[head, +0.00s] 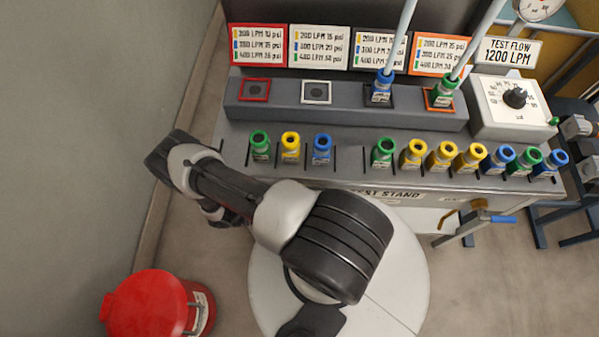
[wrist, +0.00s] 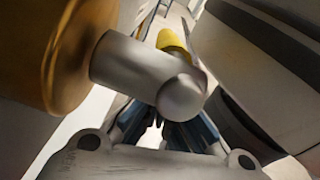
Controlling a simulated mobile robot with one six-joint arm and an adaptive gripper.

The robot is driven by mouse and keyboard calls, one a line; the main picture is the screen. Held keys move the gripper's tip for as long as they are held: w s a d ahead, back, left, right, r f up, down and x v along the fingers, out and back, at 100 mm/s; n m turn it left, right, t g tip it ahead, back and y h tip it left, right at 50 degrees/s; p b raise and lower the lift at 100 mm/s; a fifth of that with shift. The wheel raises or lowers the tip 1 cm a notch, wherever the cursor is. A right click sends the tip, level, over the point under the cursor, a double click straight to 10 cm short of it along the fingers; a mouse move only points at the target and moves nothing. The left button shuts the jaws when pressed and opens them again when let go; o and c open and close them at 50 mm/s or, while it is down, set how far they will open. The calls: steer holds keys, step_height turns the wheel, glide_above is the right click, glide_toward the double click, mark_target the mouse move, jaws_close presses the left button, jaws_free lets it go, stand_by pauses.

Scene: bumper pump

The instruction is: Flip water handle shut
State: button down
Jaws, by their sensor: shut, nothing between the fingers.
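In the head view, a brass valve (head: 478,206) with a blue lever (head: 502,219) sits below the test stand's front edge at right. The lever points right. No label shows which handle is for water. In the wrist view, a large brass-coloured round body (wrist: 50,50) fills the upper left, very close. A silver rounded stem (wrist: 145,75) sticks out of it to the right, with a yellow tip (wrist: 172,42) behind. My gripper (wrist: 165,122) shows low in the wrist view, shut and empty, its fingertips partly hidden behind the stem. Contact cannot be told. The head view hides my gripper.
The grey test stand (head: 350,178) holds several coloured hose fittings, a gauge box (head: 512,108) and two hoses at the back. A red bucket (head: 150,305) stands on the floor at lower left. A wall rises at left. Blue frame legs (head: 540,225) stand at right.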

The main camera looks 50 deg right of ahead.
steer(key=shift+s+d+r+g+h, duration=0.15)
steer(key=shift+s+r+g+h, duration=0.05)
steer(key=shift+r+g+h, duration=0.25)
stand_by(0.6)
steer(key=v, duration=1.2)
steer(key=shift+w, duration=0.15)
